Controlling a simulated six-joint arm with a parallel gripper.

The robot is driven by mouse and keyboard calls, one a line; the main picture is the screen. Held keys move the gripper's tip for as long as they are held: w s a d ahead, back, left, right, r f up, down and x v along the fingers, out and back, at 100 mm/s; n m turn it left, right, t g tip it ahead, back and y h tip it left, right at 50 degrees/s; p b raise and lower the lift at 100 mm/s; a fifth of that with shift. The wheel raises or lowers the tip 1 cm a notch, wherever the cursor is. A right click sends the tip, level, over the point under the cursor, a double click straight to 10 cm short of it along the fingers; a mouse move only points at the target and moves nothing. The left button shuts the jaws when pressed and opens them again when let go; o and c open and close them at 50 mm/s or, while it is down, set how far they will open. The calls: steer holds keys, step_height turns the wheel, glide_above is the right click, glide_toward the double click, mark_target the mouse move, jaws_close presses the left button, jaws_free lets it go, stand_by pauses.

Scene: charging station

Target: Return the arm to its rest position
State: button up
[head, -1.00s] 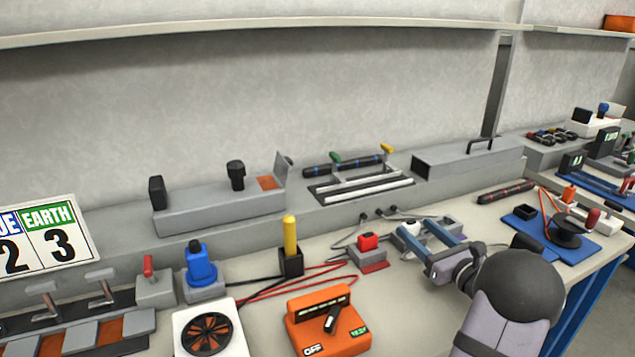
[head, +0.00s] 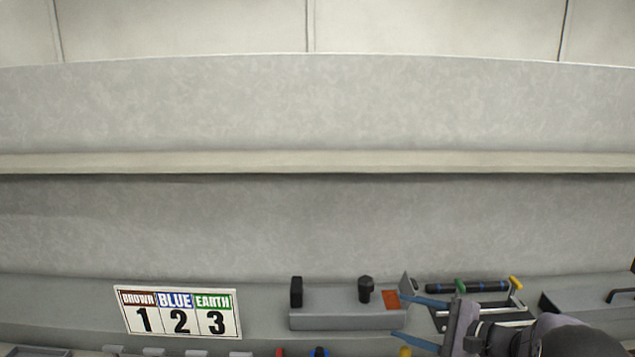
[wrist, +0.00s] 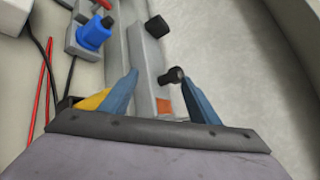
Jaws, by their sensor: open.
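My gripper (head: 410,320) is in the lower right of the head view, its two blue fingers spread apart and pointing left. Nothing is between the fingers. In the wrist view my gripper (wrist: 160,88) shows both blue fingers apart, with the grey ledge and a grey box (wrist: 146,68) behind them. My arm comes in from the lower right corner of the head view. The bench below it is mostly out of the head view.
A grey box (head: 335,320) with two black knobs stands left of my gripper. A rack (head: 485,305) with a dark rod is partly behind my arm. A number sign (head: 180,312) leans at left. The wrist view shows a blue plug (wrist: 95,33) and a yellow piece (wrist: 92,100) beside a finger.

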steer(key=s+a+r+n+g+p, duration=0.1)
steer(key=a+r+n+g+p, duration=0.15)
steer(key=a, duration=0.25)
steer(key=s+a+r+n+g+h+p, duration=0.1)
steer(key=s+a+n+g+h+p, duration=0.35)
steer(key=s, duration=0.95)
steer(key=s+d+r+n+g+h+p, duration=0.1)
steer(key=s+r+n+h+p, duration=0.1)
steer(key=s, duration=0.6)
steer(key=s+d+r+n+g+h+p, duration=0.2)
steer(key=s+n+h+p, duration=0.2)
steer(key=s+n+p, duration=0.3)
steer(key=p, duration=0.2)
steer(key=shift+s+d+r+p, duration=0.25)
steer(key=shift+s+r+p, duration=0.05)
steer(key=shift+s, duration=0.05)
